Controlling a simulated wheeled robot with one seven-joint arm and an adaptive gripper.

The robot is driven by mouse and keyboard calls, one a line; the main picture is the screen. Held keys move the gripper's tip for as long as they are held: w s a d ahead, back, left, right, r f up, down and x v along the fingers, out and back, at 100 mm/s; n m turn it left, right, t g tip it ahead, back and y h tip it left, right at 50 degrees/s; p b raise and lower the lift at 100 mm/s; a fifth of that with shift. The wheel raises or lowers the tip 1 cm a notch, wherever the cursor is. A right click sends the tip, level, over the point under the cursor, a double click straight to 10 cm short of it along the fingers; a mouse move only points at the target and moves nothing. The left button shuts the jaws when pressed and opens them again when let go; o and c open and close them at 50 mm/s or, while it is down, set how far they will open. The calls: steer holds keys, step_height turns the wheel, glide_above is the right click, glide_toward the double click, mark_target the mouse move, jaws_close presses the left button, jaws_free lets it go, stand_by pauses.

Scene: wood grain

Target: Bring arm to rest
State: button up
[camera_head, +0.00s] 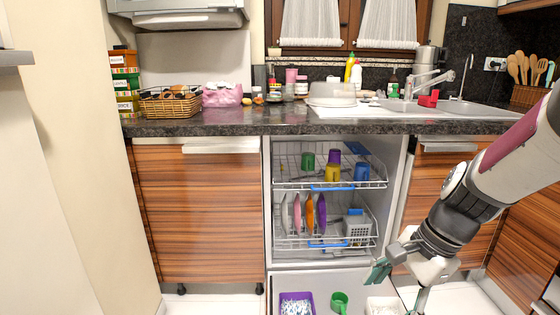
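My arm (458,207) reaches in from the right side of the head view and slopes down to the left. My gripper (399,287) is low, in front of the right part of the open dishwasher, over the lowered door. Its two fingers stand apart, with a green-tipped finger to the left and the other pointing down. I see nothing between them. The lower end of the gripper is close to the bottom edge of the picture.
The open dishwasher door (350,282) bears a purple container (297,297), a green cup (339,300) and a white container (384,304). The upper rack (285,185) holds cups; the lower rack (285,242) holds plates. A dark counter (235,124) carries a basket (170,103) and a sink (440,105).

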steer(key=s+r+n+h, duration=0.1)
steer(key=s+r+n, duration=0.2)
steer(key=s+n, duration=0.35)
steer(key=s+r+n+g+h, duration=0.1)
steer(key=s+r+n+h, duration=0.15)
steer(key=s, duration=0.75)
steer(key=s+r+n, duration=0.3)
steer(key=s+n, duration=0.2)
steer(key=s, duration=0.3)
step_height(320, 180, up, 35)
steer(key=t+p, duration=0.4)
steer(key=p, duration=2.8)
steer(key=shift+a+n, duration=0.25)
steer(key=shift+n, duration=0.05)
steer(key=shift+w+f, duration=0.1)
